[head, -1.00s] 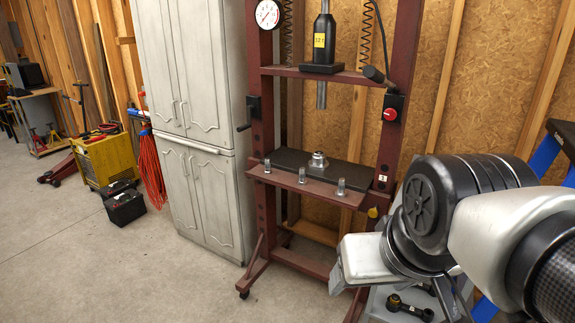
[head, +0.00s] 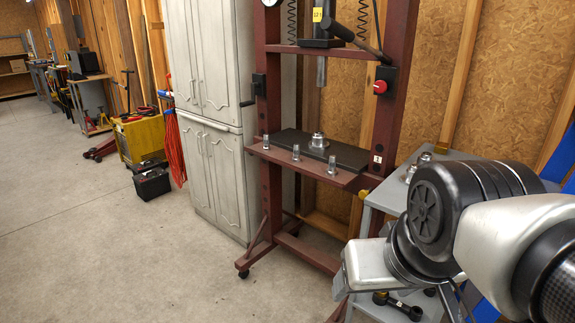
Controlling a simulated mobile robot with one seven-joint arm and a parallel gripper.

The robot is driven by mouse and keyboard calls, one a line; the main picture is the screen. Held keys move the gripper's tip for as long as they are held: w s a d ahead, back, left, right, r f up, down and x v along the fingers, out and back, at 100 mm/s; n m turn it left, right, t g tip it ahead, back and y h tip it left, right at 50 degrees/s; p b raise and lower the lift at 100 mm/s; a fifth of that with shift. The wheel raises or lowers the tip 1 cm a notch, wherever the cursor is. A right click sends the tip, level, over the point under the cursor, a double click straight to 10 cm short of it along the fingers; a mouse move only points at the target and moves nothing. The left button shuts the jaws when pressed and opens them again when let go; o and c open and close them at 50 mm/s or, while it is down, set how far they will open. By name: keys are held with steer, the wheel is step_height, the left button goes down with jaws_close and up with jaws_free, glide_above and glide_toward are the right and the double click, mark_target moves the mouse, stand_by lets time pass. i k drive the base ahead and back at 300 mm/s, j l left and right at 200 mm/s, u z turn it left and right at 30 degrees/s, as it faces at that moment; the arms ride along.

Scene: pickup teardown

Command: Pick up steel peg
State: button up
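Three short, upright steel pegs stand in a row on the front ledge of a red-brown press frame: a left peg (head: 265,142), a middle peg (head: 296,152) and a right peg (head: 332,164). They look alike, and I cannot tell which one is meant. My arm fills the lower right of the head view, to the right of the press and apart from the pegs. The fingers of my gripper do not show.
A dark plate (head: 345,154) behind the pegs bears a round metal part (head: 318,141). The press ram (head: 321,70) hangs above. A grey cart (head: 384,196) stands right of the press, close to my arm. A pale cabinet (head: 217,180) stands left. The floor (head: 110,260) in front is clear.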

mark_target(332, 171)
steer(key=l, duration=0.15)
steer(key=i+j+z, duration=0.45)
steer(key=i+j, duration=0.15)
steer(key=i+j+z, duration=0.4)
steer(key=j, duration=0.45)
steer(key=i+j+z, duration=0.2)
steer(key=j, duration=0.25)
steer(key=i, duration=0.1)
